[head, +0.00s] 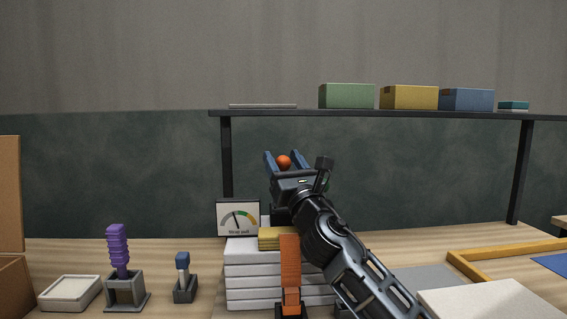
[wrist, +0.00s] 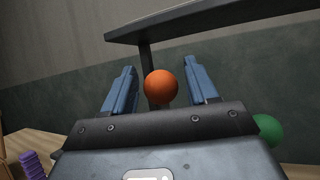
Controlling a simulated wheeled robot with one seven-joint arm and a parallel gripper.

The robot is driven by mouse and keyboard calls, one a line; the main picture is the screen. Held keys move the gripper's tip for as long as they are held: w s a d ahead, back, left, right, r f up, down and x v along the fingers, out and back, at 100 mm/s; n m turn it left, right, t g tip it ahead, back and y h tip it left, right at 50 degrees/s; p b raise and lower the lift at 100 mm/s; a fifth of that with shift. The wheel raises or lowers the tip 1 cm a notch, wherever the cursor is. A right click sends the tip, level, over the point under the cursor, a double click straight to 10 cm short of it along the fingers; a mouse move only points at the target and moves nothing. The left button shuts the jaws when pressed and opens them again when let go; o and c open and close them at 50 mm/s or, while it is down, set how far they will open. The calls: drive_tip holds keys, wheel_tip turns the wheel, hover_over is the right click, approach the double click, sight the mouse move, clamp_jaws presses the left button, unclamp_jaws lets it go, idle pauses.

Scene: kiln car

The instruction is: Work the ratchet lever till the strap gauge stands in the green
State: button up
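The strap gauge (head: 238,217) stands at the left of a stack of white slabs (head: 250,273). Its needle points nearly straight up, leaning slightly left, with the green band to the needle's right. An orange strap (head: 290,262) runs down the front of the stack. My gripper (head: 285,162) is raised above the stack, its blue fingers open. A round orange knob (head: 284,162) shows between the fingers; the wrist view shows it too (wrist: 160,87), with gaps on both sides. I cannot tell whether it is the lever's end; the ratchet and lever shaft are hidden behind my arm.
A green ball (wrist: 268,130) shows right of my gripper in the wrist view. A dark shelf (head: 390,114) with several boxes spans the back. A purple-handled tool (head: 117,250) and a blue-topped tool (head: 183,265) stand left of the stack, beside a pale tray (head: 70,293).

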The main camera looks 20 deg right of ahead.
drive_tip(key=v, duration=0.5)
drive_tip(key=shift+s+d+p, duration=0.1)
drive_tip(key=shift+s+p, duration=0.2)
drive_tip(key=shift+p, duration=0.1)
drive_tip(key=p, duration=0.3)
approach(287, 164)
drive_tip(key=s+r, duration=0.2)
drive_tip(key=s, duration=0.4)
drive_tip(key=shift+r, duration=0.3)
drive_tip(key=shift+s, duration=0.15)
drive_tip(key=shift+o, duration=0.2)
